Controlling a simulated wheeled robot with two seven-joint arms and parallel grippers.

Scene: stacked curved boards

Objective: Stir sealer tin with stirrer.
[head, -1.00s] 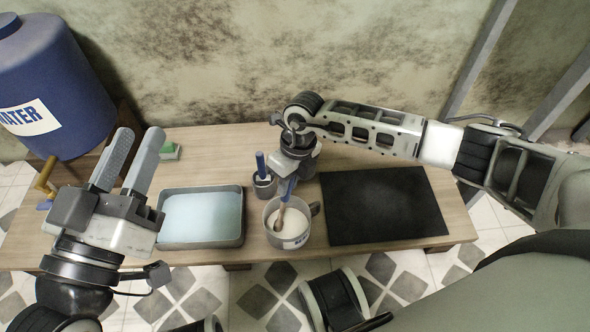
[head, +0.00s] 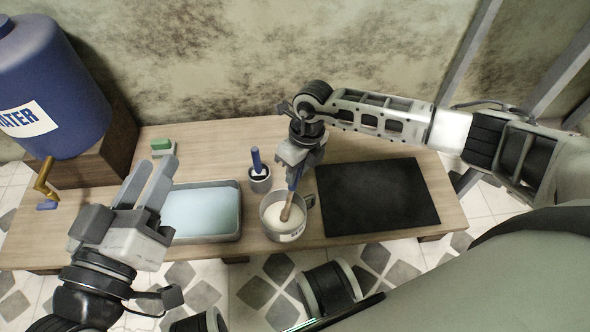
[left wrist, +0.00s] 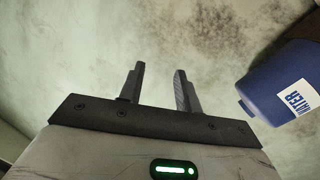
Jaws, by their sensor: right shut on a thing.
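The sealer tin (head: 284,219) is a grey metal can with a side handle and pale liquid inside, near the table's front edge in the head view. The stirrer (head: 288,205) has a blue handle and a brown lower part, and its low end is in the liquid inside the tin. My right gripper (head: 294,172) is above the tin, pointing down, shut on the stirrer's blue handle. My left gripper (head: 157,183) is raised at the left, its fingers apart and empty; they also show in the left wrist view (left wrist: 158,88).
A tray (head: 240,212) of pale blue liquid stands left of the tin, a black mat (head: 378,196) right. A small cup (head: 260,180) with a blue-handled tool stands behind the tin. A green-topped block (head: 162,146) and a blue water barrel (head: 55,90) are at the left.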

